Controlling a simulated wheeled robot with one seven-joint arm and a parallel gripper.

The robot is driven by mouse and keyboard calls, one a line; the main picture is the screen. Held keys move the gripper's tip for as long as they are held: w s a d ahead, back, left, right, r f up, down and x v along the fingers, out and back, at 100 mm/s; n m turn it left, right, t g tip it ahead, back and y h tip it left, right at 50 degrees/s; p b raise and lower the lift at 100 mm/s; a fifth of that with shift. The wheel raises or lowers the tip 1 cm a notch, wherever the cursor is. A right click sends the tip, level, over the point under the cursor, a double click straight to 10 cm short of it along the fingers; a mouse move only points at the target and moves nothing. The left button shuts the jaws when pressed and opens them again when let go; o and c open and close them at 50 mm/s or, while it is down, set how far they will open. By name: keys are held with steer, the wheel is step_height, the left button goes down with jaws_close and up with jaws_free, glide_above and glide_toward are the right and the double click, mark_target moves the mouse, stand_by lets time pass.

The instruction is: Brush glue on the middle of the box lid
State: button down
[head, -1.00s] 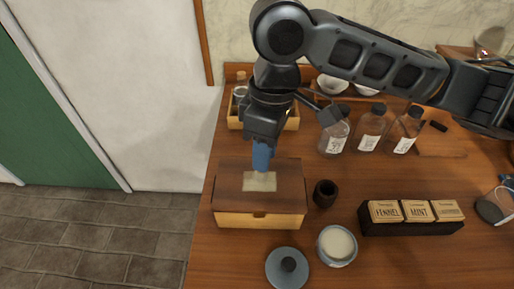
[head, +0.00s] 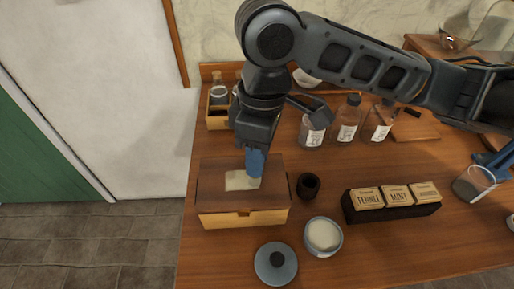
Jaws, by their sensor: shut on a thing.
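The wooden box (head: 245,218) with a dark brown lid (head: 212,190) stands near the table's left edge. A pale cream patch (head: 238,181) lies on the middle of the lid. My gripper (head: 255,150) points down over the lid and is shut on a blue thing, seemingly the brush (head: 255,163). Its lower end is at the right part of the patch; I cannot tell whether it touches. The fingertips are mostly hidden. A round pot with white content, perhaps the glue (head: 323,235), stands open to the right of the box.
A blue-grey knobbed lid (head: 276,264) lies in front of the box. A small dark cup (head: 308,186) stands right of it. A black rack with labelled tins (head: 392,204), several bottles (head: 347,119) and a wooden caddy (head: 218,119) stand around. A glass beaker (head: 474,183) is far right.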

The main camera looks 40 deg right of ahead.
steer(key=shift+w+a+p, duration=0.45)
steer(key=shift+w+a, duration=0.25)
steer(key=shift+a, duration=0.3)
steer(key=shift+w+a+p, duration=0.4)
steer(key=shift+w+a, duration=0.3)
steer(key=shift+a, duration=0.25)
steer(key=shift+s+d+b, duration=0.2)
steer(key=shift+s+d, duration=0.5)
steer(key=shift+d, duration=0.3)
steer(key=shift+s+d+b, duration=0.2)
steer(key=shift+s+d, duration=0.5)
steer(key=shift+d, duration=0.25)
steer(key=shift+w+a+p, duration=0.45)
steer(key=shift+w+a, duration=0.25)
steer(key=shift+a, duration=0.3)
steer(key=shift+w+a+p, duration=0.45)
steer(key=shift+w+a, duration=0.25)
steer(key=shift+a, duration=0.25)
steer(key=shift+w, duration=0.15)
steer(key=shift+w+d, duration=0.45)
steer(key=shift+w, duration=0.05)
step_height(320, 180, up, 2)
steer(key=shift+r+p, duration=0.15)
steer(key=shift+p, duration=0.95)
steer(key=shift+r+p, duration=0.3)
steer(key=shift+r, duration=1.55)
steer(key=shift+f, duration=0.1)
